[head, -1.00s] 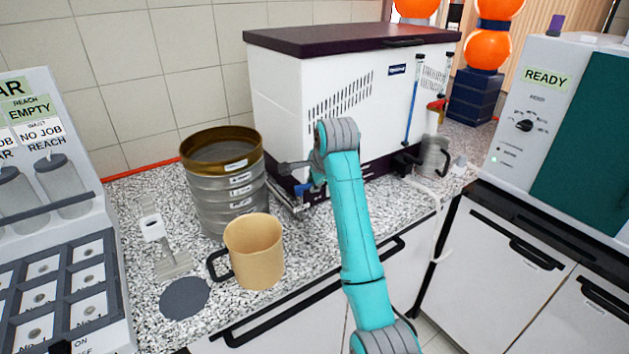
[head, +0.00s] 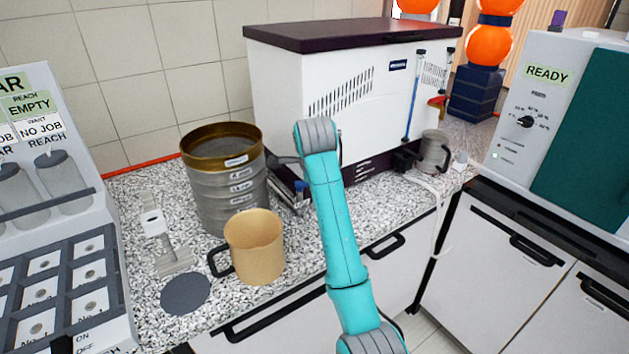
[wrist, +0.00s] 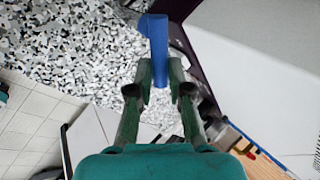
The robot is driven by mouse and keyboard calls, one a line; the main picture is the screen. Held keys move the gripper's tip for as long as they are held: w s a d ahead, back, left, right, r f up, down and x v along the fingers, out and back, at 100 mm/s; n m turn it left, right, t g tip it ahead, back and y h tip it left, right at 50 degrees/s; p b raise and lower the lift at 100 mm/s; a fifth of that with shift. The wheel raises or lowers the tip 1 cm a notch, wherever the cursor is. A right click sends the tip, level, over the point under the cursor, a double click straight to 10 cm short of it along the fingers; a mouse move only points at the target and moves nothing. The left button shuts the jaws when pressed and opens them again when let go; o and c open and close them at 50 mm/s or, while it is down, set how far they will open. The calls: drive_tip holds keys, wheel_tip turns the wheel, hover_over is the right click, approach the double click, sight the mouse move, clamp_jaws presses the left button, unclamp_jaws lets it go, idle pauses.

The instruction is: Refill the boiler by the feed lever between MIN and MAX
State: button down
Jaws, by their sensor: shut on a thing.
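The boiler, a white cabinet with a dark lid (head: 290,75), stands at the back of the counter. An upright sight tube (head: 412,100) with a blue column is on its front right, with a second slim tube (head: 446,75) beside it. The MIN and MAX marks are too small to read. A blue lever handle (wrist: 158,45) lies between the fingers of my gripper (wrist: 160,78), which is shut on it. In the head view a bit of blue (head: 301,186) shows low at the boiler's front, left of my arm. My arm hides most of the gripper there.
A stack of sieves (head: 228,195) and a tan jug (head: 256,262) stand left of my arm. A grey mug (head: 434,150) stands at the boiler's right. A grey disc (head: 186,294) lies at the counter's front. A READY machine (head: 550,110) is far right.

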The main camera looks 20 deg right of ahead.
drive_tip(key=c, duration=1.1)
unclamp_jaws()
drive_tip(key=v, duration=0.7)
drive_tip(key=shift+s+r, duration=0.15)
drive_tip(key=shift+r, duration=0.05)
